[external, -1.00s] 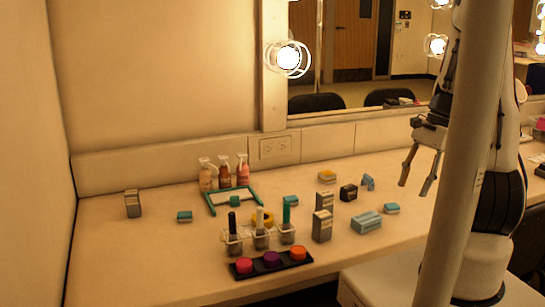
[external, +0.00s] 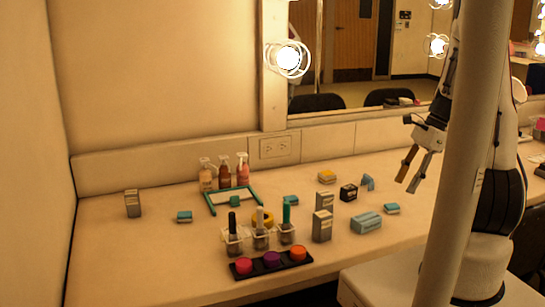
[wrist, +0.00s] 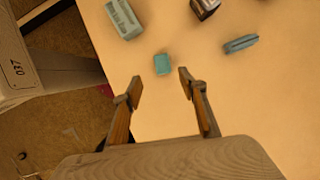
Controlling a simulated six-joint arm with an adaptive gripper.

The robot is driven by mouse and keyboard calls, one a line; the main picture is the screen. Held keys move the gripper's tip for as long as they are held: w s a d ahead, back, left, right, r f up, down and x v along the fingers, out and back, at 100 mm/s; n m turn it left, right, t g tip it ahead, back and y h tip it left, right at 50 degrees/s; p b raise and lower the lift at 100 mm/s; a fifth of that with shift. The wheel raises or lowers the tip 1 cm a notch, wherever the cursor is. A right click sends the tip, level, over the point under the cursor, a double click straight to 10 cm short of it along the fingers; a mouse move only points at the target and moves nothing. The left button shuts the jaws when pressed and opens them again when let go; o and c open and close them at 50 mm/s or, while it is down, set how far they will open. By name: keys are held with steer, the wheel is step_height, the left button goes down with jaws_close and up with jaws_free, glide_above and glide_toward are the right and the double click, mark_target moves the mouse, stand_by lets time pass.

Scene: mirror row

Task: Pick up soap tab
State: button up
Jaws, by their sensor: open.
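A small teal block (external: 392,208), which looks like a soap tab, lies flat at the right of the counter. It also shows in the wrist view (wrist: 162,64), just beyond my fingertips and roughly centred between them. Similar teal blocks lie farther left, at the left (external: 184,217) and the middle (external: 291,200); I cannot tell them apart by label. My gripper (external: 405,185) is open and empty, held above the counter near the right-hand teal block. Both spread fingers show in the wrist view (wrist: 160,80).
A larger light-blue box (external: 366,223) lies close left of the right-hand block. A dark box (external: 348,192) and a blue piece (external: 368,182) stand behind it. Grey boxes (external: 322,226), a bottle rack (external: 260,238) and a tray of coloured pots (external: 271,262) fill the middle.

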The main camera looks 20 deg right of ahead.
mark_target(392, 205)
steer(key=shift+f, duration=0.1)
steer(key=shift+x, duration=1.2)
steer(key=shift+f, duration=0.1)
steer(key=shift+w+x, duration=0.15)
steer(key=shift+x, duration=1.1)
steer(key=shift+w+x, duration=0.15)
steer(key=shift+x, duration=1.15)
steer(key=c, duration=1)
